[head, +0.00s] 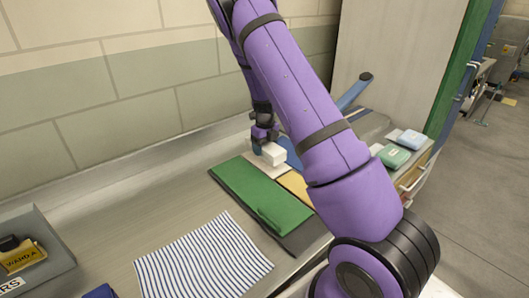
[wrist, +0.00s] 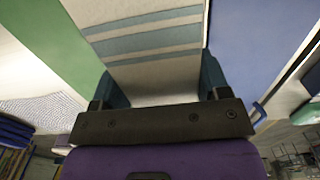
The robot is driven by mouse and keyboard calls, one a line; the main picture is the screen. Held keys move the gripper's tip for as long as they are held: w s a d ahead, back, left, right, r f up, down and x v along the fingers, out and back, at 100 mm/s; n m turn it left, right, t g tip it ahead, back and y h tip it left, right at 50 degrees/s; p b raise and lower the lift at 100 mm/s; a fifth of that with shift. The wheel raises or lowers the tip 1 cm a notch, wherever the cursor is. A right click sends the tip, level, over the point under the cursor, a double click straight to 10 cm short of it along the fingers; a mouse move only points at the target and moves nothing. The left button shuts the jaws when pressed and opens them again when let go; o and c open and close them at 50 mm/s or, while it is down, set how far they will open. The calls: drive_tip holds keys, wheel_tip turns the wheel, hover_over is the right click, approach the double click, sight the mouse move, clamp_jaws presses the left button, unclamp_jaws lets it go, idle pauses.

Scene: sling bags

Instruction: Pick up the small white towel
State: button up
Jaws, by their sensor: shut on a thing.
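The small white towel (head: 273,154) is a compact pale folded block at the far end of the bench in the head view. In the wrist view the towel (wrist: 150,70) is cream with grey-blue stripes and fills the space between the fingers. My gripper (head: 265,135) points down and is shut on the towel; in the wrist view the gripper (wrist: 160,92) has a teal finger on either side of it. The towel shows over the flat green and blue pieces. I cannot tell how far above them it is. My arm hides part of the bench to the right.
A flat green piece (head: 255,190) lies on the bench, with blue (head: 292,155) and yellow (head: 297,185) pieces beside it. A striped cloth (head: 200,260) lies nearer. A grey bin (head: 55,255) stands at left. Folded green (head: 393,156) and pale blue (head: 411,139) items lie at right. The wall is close behind.

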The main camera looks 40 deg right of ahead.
drive_tip(key=s+a, duration=0.1)
drive_tip(key=s, duration=0.4)
drive_tip(key=s+a, duration=0.2)
drive_tip(key=s, duration=0.2)
drive_tip(key=s+a+r, duration=0.1)
drive_tip(key=s, duration=0.4)
drive_tip(key=shift+s+a+r, duration=0.1)
drive_tip(key=shift+s+a, duration=0.2)
drive_tip(key=shift+a, duration=0.05)
